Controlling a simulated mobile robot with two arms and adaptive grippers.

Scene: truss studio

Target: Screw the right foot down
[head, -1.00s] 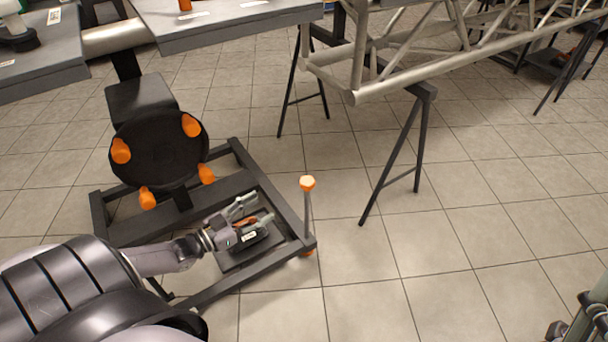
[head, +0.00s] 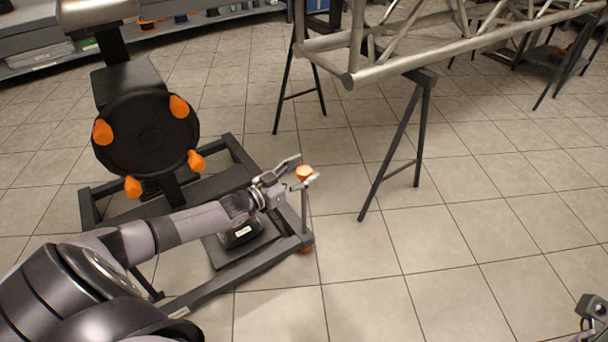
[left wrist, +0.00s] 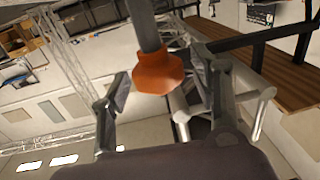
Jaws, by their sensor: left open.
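The right foot is a thin upright grey post with an orange knob (head: 304,173) on top, at the right corner of the dark floor frame (head: 262,262). A bit of orange shows at its bottom near the floor. My left gripper (head: 301,171) is open at knob height, with one finger behind the knob and one in front. In the left wrist view the knob (left wrist: 158,73) and its rod (left wrist: 143,25) show between the spread fingers; contact cannot be made out.
A black round plate (head: 148,135) with several orange knobs stands on the frame, left of my forearm. A black boxy part (head: 240,232) sits low on the frame under my wrist. A truss (head: 430,55) rests on trestles behind.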

